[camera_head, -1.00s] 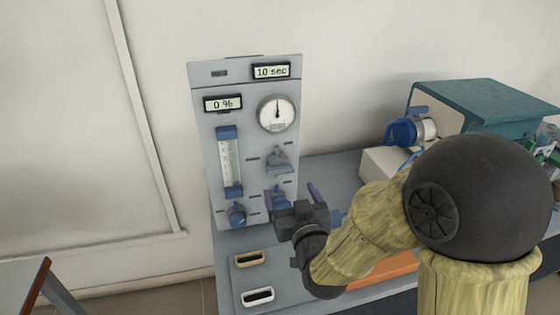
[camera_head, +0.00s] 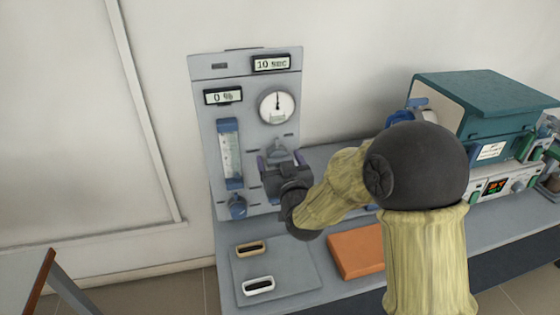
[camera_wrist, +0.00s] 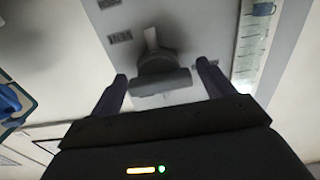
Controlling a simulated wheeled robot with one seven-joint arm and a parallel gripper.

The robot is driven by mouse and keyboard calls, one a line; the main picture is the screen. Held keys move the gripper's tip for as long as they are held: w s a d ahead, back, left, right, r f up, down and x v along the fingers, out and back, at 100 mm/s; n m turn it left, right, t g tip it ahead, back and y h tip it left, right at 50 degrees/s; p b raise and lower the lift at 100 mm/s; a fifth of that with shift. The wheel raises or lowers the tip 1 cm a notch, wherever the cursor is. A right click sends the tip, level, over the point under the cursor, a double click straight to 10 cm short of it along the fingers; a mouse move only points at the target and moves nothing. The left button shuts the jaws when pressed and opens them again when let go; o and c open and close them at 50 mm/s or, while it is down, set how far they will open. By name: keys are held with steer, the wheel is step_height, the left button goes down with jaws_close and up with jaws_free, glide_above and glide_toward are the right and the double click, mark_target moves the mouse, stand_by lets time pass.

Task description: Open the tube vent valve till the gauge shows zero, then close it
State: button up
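The grey gas panel (camera_head: 207,130) stands upright against the wall. Its round gauge (camera_head: 277,107) has a needle pointing about straight up; the scale is too small to read. My gripper (camera_head: 281,160) is at the upper valve (camera_head: 278,148) below the gauge, partly hiding it. In the wrist view, the valve's dark crossbar handle (camera_wrist: 163,82) lies ahead between the two spread fingers of my gripper (camera_wrist: 162,78), with gaps on both sides. My gripper is open and holds nothing. The lower valve is hidden behind my gripper and wrist.
Displays on the panel read "0 %" (camera_head: 223,97) and "10 sec" (camera_head: 271,64). A blue-ended flow tube (camera_head: 230,153) and a blue knob (camera_head: 237,206) are left of my gripper. An orange slab (camera_head: 357,251) lies on the bench. A teal-topped furnace (camera_head: 485,100) stands right.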

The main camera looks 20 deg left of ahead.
steer(key=c, duration=0.8)
steer(key=shift+m+b, duration=0.5)
steer(key=m+b, duration=0.2)
steer(key=shift+f+b, duration=0.2)
steer(key=shift+b, duration=0.1)
steer(key=m+b, duration=0.4)
steer(key=m, duration=0.1)
steer(key=shift+d+m, duration=0.1)
steer(key=shift+m, duration=0.3)
steer(key=m+b, duration=0.3)
steer(key=m, duration=0.1)
steer(key=shift+m, duration=0.3)
steer(key=m+b, duration=0.2)
steer(key=m, duration=0.2)
steer(key=shift+m+b, duration=0.35)
steer(key=shift+m, duration=0.05)
steer(key=shift+r, duration=0.1)
steer(key=o, duration=1)
steer(key=shift+c, duration=0.2)
